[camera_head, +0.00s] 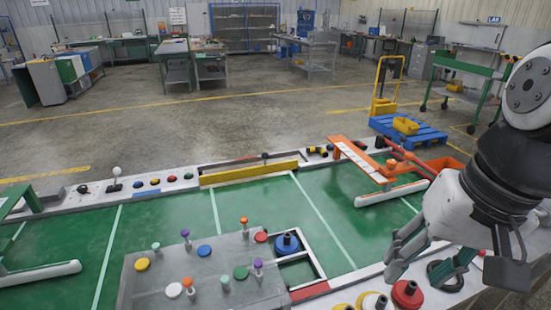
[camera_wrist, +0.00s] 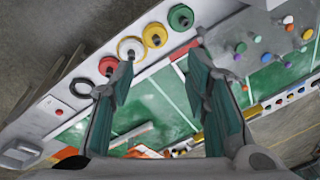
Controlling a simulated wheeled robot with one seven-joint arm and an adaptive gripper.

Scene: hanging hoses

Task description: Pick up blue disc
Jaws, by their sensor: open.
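A flat blue disc (camera_head: 204,250) lies on the grey peg board (camera_head: 150,285) in the head view, among discs of other colours and upright pegs. A larger blue disc with a raised hub (camera_head: 287,243) sits at the board's right side, by a framed opening. In the wrist view a small blue spot (camera_wrist: 267,58) shows on the board at upper right; I cannot tell which blue disc it is. My gripper (camera_head: 418,262) is open and empty, to the right of both blue discs. Its spread fingers (camera_wrist: 162,72) also show in the wrist view.
Red (camera_head: 407,293), yellow and black ring-shaped pieces lie on the front ledge near my gripper. A yellow bar (camera_head: 248,173) and an orange frame (camera_head: 360,158) stand along the far edge. The green surface (camera_head: 165,225) between is mostly clear.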

